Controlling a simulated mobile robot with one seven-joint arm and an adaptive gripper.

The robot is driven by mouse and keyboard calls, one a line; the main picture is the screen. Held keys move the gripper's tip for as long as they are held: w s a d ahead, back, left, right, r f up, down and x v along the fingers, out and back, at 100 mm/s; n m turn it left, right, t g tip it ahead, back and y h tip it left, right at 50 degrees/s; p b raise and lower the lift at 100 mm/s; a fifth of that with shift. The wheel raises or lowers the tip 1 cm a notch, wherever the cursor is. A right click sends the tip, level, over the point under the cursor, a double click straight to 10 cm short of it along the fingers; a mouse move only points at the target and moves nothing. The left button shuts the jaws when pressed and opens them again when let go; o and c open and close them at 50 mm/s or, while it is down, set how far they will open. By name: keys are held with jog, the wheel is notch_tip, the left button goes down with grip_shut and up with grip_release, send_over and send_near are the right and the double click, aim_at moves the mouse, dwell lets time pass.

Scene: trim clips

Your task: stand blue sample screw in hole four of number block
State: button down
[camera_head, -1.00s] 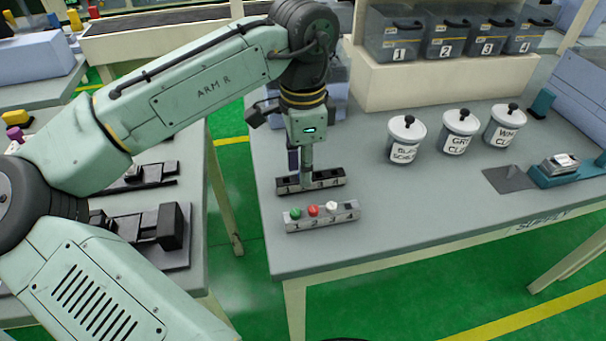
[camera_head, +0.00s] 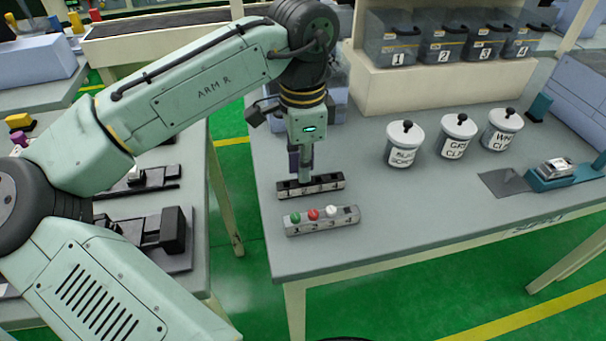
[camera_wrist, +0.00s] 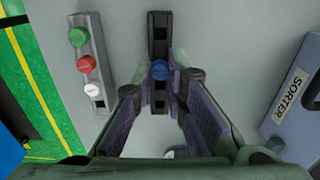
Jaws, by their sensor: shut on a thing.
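The number block (camera_head: 322,222) is a grey bar near the front left edge of the table. Green, red and white screws stand in holes one, two and three, and hole four (camera_head: 348,210) at its right end is empty. In the wrist view the block (camera_wrist: 96,95) lies left of my gripper. A dark rack (camera_head: 334,184) lies just behind the block. My gripper (camera_head: 304,178) points down over this rack. In the wrist view its fingers are shut on the blue sample screw (camera_wrist: 160,70), whose round head shows above the dark rack (camera_wrist: 159,30). The screw's lower end is hidden.
Several lidded jars (camera_head: 404,148) stand right of the rack, and numbered bins (camera_head: 443,50) sit on a shelf behind. A teal device (camera_head: 552,178) is at the right. A box marked SORTER (camera_wrist: 292,100) is right in the wrist view. Table right of the block is clear.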

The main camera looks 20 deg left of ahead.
jog(key=shift+r+p, duration=1.2)
jog(key=shift+r, duration=0.65)
